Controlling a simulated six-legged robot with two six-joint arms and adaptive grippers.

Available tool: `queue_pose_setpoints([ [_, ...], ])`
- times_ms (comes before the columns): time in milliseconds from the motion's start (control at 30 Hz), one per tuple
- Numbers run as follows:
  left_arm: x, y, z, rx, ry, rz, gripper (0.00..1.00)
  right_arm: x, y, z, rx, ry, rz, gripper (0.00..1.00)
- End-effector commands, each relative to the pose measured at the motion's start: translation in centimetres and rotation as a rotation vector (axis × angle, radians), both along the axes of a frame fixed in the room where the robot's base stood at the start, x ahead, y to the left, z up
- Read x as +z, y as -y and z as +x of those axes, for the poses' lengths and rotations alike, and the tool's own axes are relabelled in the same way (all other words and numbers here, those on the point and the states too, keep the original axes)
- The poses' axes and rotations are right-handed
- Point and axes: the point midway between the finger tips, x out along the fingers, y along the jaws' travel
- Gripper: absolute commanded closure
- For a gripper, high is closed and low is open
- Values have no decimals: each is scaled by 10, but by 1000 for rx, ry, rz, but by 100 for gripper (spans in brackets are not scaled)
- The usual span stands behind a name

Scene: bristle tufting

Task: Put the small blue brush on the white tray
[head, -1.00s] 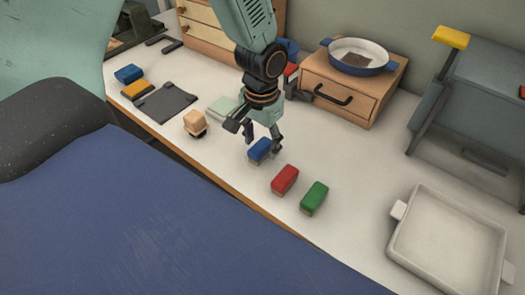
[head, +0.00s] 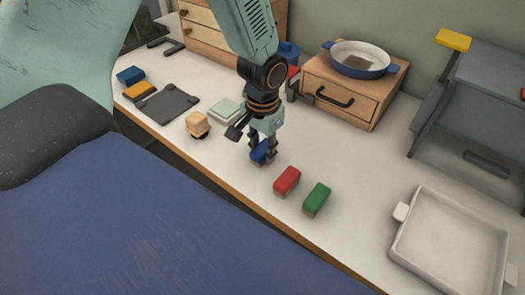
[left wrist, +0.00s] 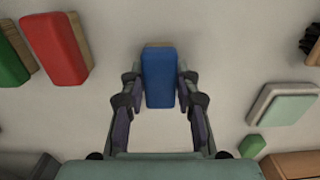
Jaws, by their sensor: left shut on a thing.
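The small blue brush (head: 259,153) is on the white table, partly hidden by my left gripper (head: 262,150) in the head view. In the left wrist view the blue brush (left wrist: 158,76) sits upright between the two fingers of my left gripper (left wrist: 159,90), which are closed on its sides. The white tray (head: 400,240) is empty and lies at the lower right of the head view, well apart from the gripper. My right gripper is not in view.
A red brush (head: 287,181) and a green brush (head: 316,199) stand just right of the blue one. A wooden drawer box (head: 350,97) with a blue pan (head: 359,60) stands behind.

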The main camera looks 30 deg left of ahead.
Motion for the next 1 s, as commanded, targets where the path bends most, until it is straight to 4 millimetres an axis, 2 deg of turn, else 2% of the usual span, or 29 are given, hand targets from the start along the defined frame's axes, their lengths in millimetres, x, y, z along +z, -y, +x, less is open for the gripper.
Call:
queue_pose_setpoints([
  [167,0,0,0,0,0,0,100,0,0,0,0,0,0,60],
  [367,2,0,0,0,1,0,100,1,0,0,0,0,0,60],
  [467,14,0,1,0,3,0,100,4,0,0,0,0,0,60],
  [800,79,0,1,1,3,0,100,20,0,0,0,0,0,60],
  [1000,99,3,0,1,0,2,100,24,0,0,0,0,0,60],
])
